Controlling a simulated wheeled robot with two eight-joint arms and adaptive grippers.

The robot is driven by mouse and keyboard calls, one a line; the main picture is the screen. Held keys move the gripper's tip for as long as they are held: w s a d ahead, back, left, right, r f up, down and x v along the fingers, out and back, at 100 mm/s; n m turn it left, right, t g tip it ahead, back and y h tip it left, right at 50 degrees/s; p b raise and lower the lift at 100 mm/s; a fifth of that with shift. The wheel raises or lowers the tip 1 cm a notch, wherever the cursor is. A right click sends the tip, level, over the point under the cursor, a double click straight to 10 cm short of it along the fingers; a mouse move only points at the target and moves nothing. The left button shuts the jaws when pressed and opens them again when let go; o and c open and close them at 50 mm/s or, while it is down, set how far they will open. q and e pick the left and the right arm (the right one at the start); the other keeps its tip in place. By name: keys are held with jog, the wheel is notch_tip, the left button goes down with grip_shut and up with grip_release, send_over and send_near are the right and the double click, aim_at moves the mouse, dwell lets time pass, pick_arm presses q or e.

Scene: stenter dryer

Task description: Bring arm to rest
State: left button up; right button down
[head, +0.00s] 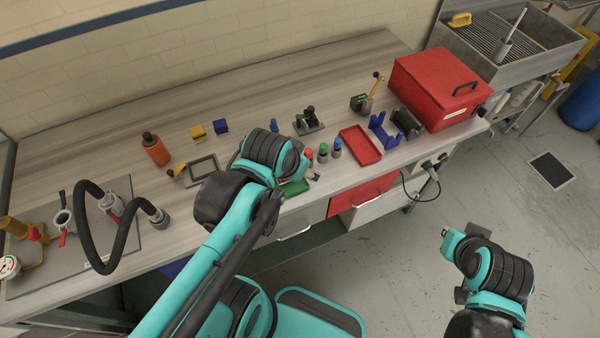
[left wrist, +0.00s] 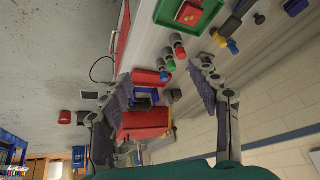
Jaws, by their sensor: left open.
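My left arm reaches in from the left in the head view, with its wrist (head: 272,155) over the front part of the workbench (head: 235,100). The left gripper's fingers are mostly hidden behind the wrist there. In the left wrist view, the left gripper (left wrist: 162,82) is open, its two dark padded fingers wide apart with nothing held between them. My right gripper (head: 452,265) is at the lower right of the head view, over open floor and clear of the bench. Its jaw opening is not clear, and no held object shows.
Red, green and blue-topped pieces (head: 323,152) stand beside my left wrist. A green tray (head: 295,187) is partly hidden below it. A red tray (head: 360,145), blue holder (head: 383,131) and red box (head: 436,88) lie to the right. A black hose (head: 92,228) arches at left.

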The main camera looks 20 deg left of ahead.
pick_arm(q)
jog(key=shift+s+d+n+t, duration=0.6)
jog(key=shift+s+d+n, duration=0.1)
jog(key=shift+s, duration=0.1)
jog(key=shift+f, duration=0.2)
